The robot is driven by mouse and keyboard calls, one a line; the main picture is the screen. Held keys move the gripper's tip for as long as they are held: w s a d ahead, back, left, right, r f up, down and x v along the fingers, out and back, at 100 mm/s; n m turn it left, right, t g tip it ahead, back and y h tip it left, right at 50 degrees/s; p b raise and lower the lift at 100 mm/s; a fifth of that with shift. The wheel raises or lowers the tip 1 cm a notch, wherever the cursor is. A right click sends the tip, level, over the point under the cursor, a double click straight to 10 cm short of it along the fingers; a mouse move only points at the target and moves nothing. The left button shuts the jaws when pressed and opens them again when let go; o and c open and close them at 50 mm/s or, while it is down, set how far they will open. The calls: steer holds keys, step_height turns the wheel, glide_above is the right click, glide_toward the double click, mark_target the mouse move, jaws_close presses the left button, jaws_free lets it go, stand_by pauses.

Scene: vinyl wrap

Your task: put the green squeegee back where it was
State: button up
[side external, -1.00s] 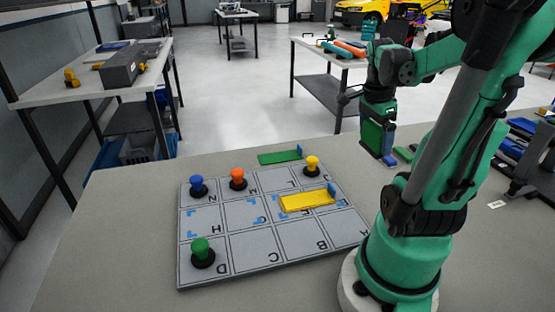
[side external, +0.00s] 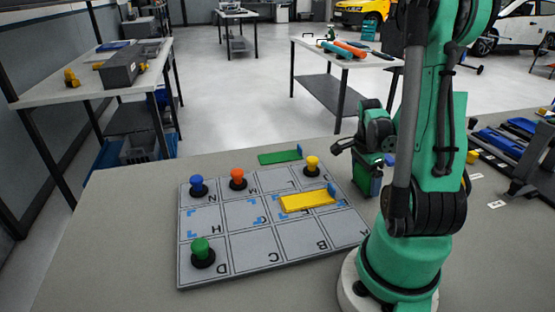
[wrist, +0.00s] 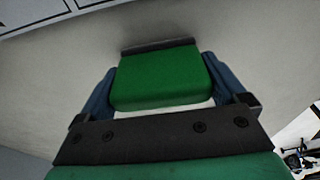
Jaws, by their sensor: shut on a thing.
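My gripper (wrist: 162,95) is shut on a green squeegee (wrist: 160,78), a green block with a dark strip along its far edge. In the wrist view it sits between my two blue fingers, with grey table surface beyond it. In the side external view, my gripper (side external: 369,182) and the held squeegee (side external: 362,179) hang at the right of the grey board (side external: 280,245), partly hidden by the arm. I cannot tell how far above the table it is. Another flat green piece with a blue end (side external: 280,158) lies on the table behind the board.
The lettered board carries blue (side external: 197,185), orange (side external: 237,178), yellow (side external: 312,165) and green (side external: 202,250) knobs. A yellow piece with a blue end (side external: 307,200) lies on it. Racks with blue items (side external: 500,143) and white labels (side external: 497,204) are at the right. The table left of the board is clear.

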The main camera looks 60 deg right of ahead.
steer(key=shift+f, duration=0.15)
steer(key=o, duration=1.1)
steer(key=shift+o, duration=0.2)
step_height(320, 180, up, 12)
steer(key=w+a, duration=0.1)
steer(key=w+a+n+t, duration=0.4)
steer(key=w+a+n, duration=0.3)
steer(key=a+n, duration=0.4)
steer(key=w+a+n+t+y, duration=0.1)
steer(key=w+a+n+t, duration=0.3)
steer(key=w+a+n, duration=0.4)
steer(key=a+n, duration=0.4)
steer(key=n, duration=0.4)
steer(key=shift+r, duration=0.2)
steer(key=shift+d, duration=0.1)
